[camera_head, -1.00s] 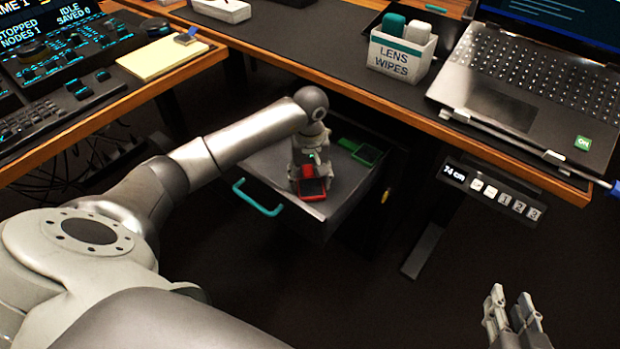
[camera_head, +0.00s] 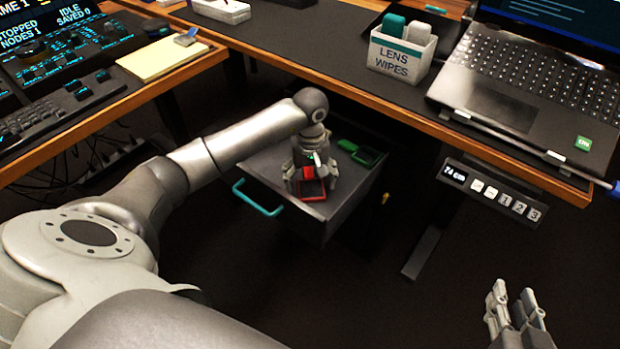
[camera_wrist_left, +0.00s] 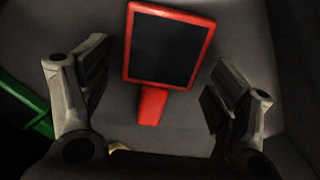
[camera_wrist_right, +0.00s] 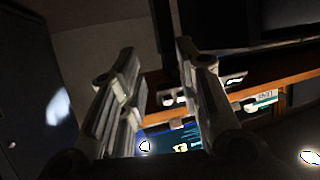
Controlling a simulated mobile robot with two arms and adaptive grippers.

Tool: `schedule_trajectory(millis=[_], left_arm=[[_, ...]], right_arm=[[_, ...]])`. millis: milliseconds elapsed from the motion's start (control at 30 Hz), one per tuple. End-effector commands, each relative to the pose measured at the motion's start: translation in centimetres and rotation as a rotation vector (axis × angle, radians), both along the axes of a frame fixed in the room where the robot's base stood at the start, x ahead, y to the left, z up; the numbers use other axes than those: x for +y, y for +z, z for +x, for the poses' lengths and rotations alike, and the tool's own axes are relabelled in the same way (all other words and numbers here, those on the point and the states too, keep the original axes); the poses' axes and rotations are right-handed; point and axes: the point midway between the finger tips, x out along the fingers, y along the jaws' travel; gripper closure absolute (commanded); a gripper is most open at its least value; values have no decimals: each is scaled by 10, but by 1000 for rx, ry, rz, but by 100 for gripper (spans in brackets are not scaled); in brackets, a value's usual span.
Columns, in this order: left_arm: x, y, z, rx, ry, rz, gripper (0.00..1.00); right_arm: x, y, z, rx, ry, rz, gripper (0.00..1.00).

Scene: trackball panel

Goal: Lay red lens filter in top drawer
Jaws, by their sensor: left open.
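The red lens filter (camera_head: 312,189), a square red frame with a dark pane and a short handle, lies in the open top drawer (camera_head: 273,183) near its front. It also shows in the left wrist view (camera_wrist_left: 168,48), flat on the grey drawer floor. My left gripper (camera_head: 310,186) is over the drawer. In the left wrist view its fingers (camera_wrist_left: 158,92) are spread wide, one on each side of the filter's handle, not touching it. My right gripper (camera_head: 515,318) is empty, low at the right, with its fingers apart.
A green filter (camera_head: 366,155) lies at the back right of the drawer. The drawer has a teal handle (camera_head: 258,198). The desk edge (camera_head: 400,118) overhangs behind the arm. A lens wipes box (camera_head: 402,57) and a laptop (camera_head: 520,95) stand on the desk.

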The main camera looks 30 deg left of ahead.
Motion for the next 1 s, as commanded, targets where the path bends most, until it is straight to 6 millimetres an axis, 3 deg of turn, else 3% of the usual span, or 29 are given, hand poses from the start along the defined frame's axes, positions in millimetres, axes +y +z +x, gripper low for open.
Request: schedule_trajectory(millis=[267, 700, 1000], left_arm=[[0, 7, 0, -1, 0, 0, 18], [1, 75, 1, -4, 0, 2, 18], [0, 113, 0, -2, 0, 1, 18]], right_arm=[[-5, -10, -7, 68, -7, -16, 68], [-26, -62, -63, 443, -32, -101, 68], [-40, -82, -104, 649, -48, -145, 68]])
